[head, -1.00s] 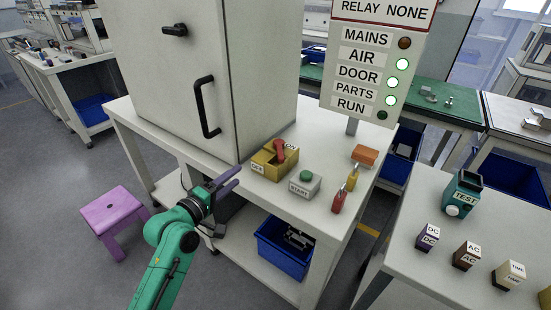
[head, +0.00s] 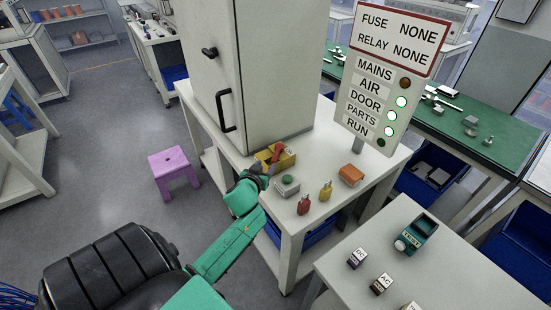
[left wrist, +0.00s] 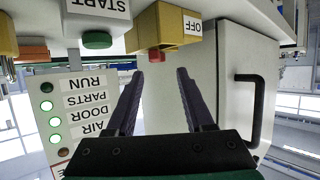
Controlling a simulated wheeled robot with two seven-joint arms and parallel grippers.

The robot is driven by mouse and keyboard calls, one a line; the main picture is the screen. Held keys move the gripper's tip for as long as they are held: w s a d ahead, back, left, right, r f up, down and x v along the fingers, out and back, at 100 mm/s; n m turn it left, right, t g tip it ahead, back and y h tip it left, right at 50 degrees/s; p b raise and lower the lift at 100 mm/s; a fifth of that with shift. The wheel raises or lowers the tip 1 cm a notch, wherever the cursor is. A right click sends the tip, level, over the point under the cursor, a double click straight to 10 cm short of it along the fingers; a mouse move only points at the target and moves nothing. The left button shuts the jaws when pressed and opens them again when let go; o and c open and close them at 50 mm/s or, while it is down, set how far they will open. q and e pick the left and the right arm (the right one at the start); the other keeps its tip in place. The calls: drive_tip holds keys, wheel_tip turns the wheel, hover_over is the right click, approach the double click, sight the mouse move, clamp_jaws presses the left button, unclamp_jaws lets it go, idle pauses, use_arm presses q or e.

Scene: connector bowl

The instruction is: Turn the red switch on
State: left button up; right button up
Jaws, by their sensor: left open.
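The red switch (head: 275,153) is a lever on a yellow box (head: 288,159) on the white table, beside the tall cabinet. In the left wrist view, which is upside down, the red switch (left wrist: 156,56) shows at the box's edge near the OFF label (left wrist: 192,25). My left gripper (head: 260,168) is close to the box, partly hidden by its own wrist. In the wrist view the left gripper (left wrist: 157,72) is open and empty, with the red switch ahead between its fingertips; I cannot tell if they touch. My right gripper is out of view.
A green START button (head: 287,179), red padlock (head: 304,205), yellow padlock (head: 326,191) and orange block (head: 351,174) stand nearby. The sign panel (head: 380,95) shows AIR, DOOR and PARTS lit green; MAINS and RUN are dark. The cabinet (head: 270,80) borders the switch.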

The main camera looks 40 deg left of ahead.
sight(274, 159)
use_arm(q)
drive_tip(key=x, duration=0.4)
drive_tip(key=d+x, duration=0.1)
drive_tip(key=x, duration=0.2)
drive_tip(key=shift+w+r+b, duration=0.15)
drive_tip(key=shift+w+b, duration=0.05)
drive_tip(key=shift+b, duration=0.2)
drive_tip(key=shift+w+a, duration=0.25)
drive_tip(key=shift+a, duration=0.05)
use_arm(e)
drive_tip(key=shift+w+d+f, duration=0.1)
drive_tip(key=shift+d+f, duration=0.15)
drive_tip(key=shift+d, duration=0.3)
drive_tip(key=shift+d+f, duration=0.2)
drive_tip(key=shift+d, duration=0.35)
use_arm(q)
drive_tip(key=shift+d, duration=0.15)
clamp_jaws()
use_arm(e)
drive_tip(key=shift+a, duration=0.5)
use_arm(q)
drive_tip(key=shift+f, duration=0.25)
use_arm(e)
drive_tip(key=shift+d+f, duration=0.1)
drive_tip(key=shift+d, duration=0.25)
